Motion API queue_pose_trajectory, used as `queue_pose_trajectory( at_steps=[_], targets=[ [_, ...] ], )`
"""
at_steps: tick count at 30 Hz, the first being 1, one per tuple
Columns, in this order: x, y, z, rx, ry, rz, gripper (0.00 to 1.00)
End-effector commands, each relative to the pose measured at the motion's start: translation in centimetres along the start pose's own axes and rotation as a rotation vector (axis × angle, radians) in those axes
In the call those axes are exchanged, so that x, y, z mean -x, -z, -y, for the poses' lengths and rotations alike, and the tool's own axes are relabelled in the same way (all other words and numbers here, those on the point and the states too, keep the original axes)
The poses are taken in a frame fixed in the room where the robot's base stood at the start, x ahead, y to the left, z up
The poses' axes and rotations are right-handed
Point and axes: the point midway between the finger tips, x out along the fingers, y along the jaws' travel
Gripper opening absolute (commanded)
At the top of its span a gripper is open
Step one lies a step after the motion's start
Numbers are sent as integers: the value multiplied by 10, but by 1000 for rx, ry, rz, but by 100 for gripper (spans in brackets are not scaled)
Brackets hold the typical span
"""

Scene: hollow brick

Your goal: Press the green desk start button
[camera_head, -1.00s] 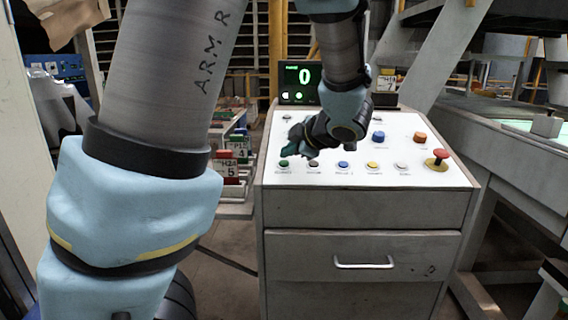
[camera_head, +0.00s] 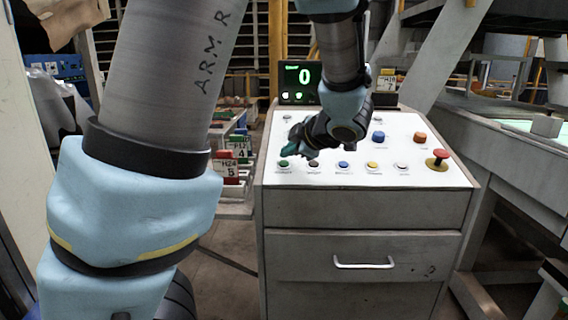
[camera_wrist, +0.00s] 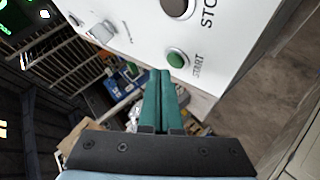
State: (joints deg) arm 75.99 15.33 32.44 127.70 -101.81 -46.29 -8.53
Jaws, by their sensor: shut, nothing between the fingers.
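The green start button (camera_head: 283,163) is at the front left corner of the white desk panel (camera_head: 330,175). In the wrist view the green button (camera_wrist: 176,58) shows beside the printed word START. My gripper (camera_head: 290,148) hangs over the left part of the panel, just behind the green button in the head view. In the wrist view its two teal fingers (camera_wrist: 163,74) are together and empty. Their tips appear just short of the button, to its lower left. I cannot tell the gap between tips and button.
A row of black, blue, yellow and white buttons runs right of the green one. A red mushroom button (camera_head: 438,158) stands at the panel's right. A blue knob (camera_head: 378,137) and an orange knob (camera_head: 420,138) sit further back. A display (camera_head: 300,82) reading 0 stands behind.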

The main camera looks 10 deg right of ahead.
Motion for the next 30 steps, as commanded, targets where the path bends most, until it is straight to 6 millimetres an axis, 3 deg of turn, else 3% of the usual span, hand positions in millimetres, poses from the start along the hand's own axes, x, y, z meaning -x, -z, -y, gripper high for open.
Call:
queue_pose_trajectory(
  at_steps=[30],
  targets=[
    [-7,-5,5,0,0,0,0]
  ],
)
